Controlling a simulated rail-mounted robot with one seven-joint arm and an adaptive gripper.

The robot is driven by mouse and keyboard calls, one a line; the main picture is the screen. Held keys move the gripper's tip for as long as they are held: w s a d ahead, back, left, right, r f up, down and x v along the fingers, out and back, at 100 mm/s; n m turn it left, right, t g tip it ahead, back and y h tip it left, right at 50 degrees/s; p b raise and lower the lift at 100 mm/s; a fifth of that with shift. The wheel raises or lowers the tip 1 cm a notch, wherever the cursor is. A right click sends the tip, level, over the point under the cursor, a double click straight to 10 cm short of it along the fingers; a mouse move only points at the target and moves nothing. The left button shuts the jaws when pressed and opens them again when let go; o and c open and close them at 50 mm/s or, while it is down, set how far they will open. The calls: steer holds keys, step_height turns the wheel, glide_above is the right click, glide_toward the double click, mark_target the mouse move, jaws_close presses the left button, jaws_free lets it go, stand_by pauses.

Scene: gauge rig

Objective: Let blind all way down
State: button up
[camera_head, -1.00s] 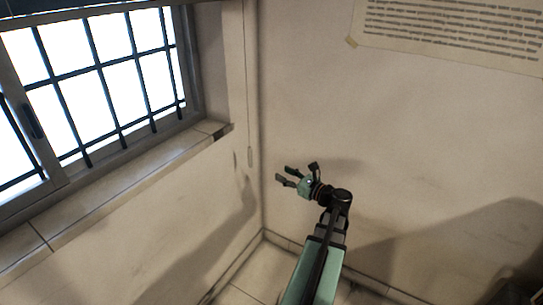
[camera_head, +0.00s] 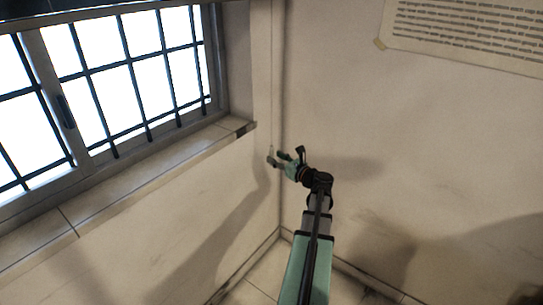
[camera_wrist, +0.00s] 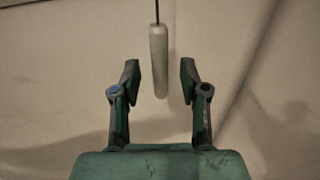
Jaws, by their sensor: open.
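The blind's pull cord (camera_head: 271,100) hangs down the wall to the right of the window, near the corner. In the wrist view the cord ends in a pale, long handle (camera_wrist: 159,62), which hangs upright between and just beyond my open fingers. My gripper (camera_head: 278,157) is open and at the cord's lower end; in the wrist view its fingertips (camera_wrist: 160,75) stand on both sides of the handle with gaps. The dark lower edge of the blind (camera_head: 60,14) shows at the top of the window. Most of the blind is out of view.
The barred window (camera_head: 130,80) is bright, with a tiled sill (camera_head: 150,170) jutting out below it. The room corner is close behind my gripper. A paper notice (camera_head: 465,35) is on the right wall. The floor below is clear where it shows.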

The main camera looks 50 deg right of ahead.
mark_target(272, 155)
steer(key=shift+w+d, duration=0.15)
steer(key=shift+w, duration=0.65)
steer(key=shift+w+d, duration=0.1)
steer(key=shift+w, duration=0.65)
jaws_close()
steer(key=shift+r, duration=0.1)
